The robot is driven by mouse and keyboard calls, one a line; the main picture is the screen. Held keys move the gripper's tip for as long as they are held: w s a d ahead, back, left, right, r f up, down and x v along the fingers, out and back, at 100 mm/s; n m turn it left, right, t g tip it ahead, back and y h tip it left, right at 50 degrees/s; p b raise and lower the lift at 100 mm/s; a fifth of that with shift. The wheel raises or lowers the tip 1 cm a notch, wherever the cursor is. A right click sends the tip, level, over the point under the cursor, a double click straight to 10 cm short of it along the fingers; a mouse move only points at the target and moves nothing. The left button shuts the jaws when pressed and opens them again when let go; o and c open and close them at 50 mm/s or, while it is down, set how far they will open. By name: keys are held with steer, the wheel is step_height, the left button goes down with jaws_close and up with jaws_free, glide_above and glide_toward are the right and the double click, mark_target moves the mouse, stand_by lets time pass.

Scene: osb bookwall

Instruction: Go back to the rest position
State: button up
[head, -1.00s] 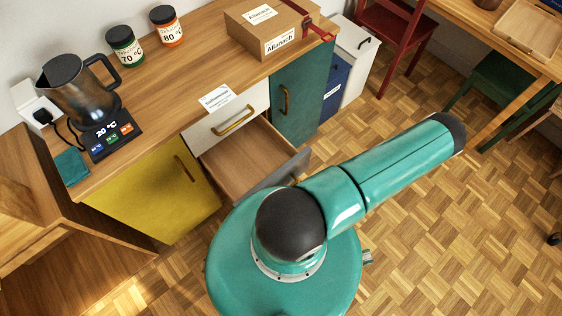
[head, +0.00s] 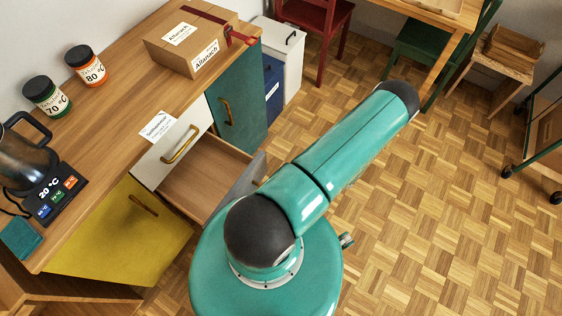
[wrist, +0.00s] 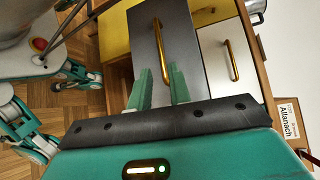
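My gripper (wrist: 160,75) shows in the wrist view as two green fingers with a clear gap between them. It is open and holds nothing. A dark grey drawer front (wrist: 188,50) with a gold handle (wrist: 160,42) lies beyond the fingertips. The handle's near end lines up with the gap; I cannot tell how far off it is. In the head view the drawer (head: 205,185) stands pulled out, and its inside looks empty where visible. My arm reaches to the upper right there, and the gripper itself is hidden.
The counter (head: 125,120) carries a kettle (head: 25,165), two jars (head: 87,66) (head: 47,95) and a cardboard box (head: 190,40). A red chair (head: 318,20), a green chair (head: 425,45) and a wooden stool (head: 500,70) stand at the back.

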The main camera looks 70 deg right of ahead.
stand_by(0.3)
steer(key=w+d+r+n+g+y, duration=0.1)
steer(key=w+d+r+n+g, duration=0.1)
steer(key=w+d+r+g, duration=0.3)
steer(key=w+d+r+n+g+y, duration=0.1)
steer(key=w+d+r+n+g, duration=0.1)
steer(key=r+g, duration=0.35)
steer(key=w+a+r+n+g+h, duration=0.2)
steer(key=w+r+n+g+h, duration=0.2)
steer(key=w+r, duration=1.1)
steer(key=w+a+r+n+t+h, duration=0.1)
steer(key=w+a+r+n+h, duration=0.15)
steer(key=a+r, duration=0.75)
steer(key=w+a+r+n+t+h, duration=0.2)
steer(key=w+a+r+h, duration=0.2)
steer(key=a+r, duration=0.65)
steer(key=s+a+r+n+t, duration=0.1)
steer(key=s+a+r+t, duration=0.1)
steer(key=a+r, duration=0.3)
steer(key=a, duration=0.2)
steer(key=shift+s+a+r+t, duration=0.2)
steer(key=shift+s+a+t, duration=0.1)
steer(key=shift+s+t, duration=0.05)
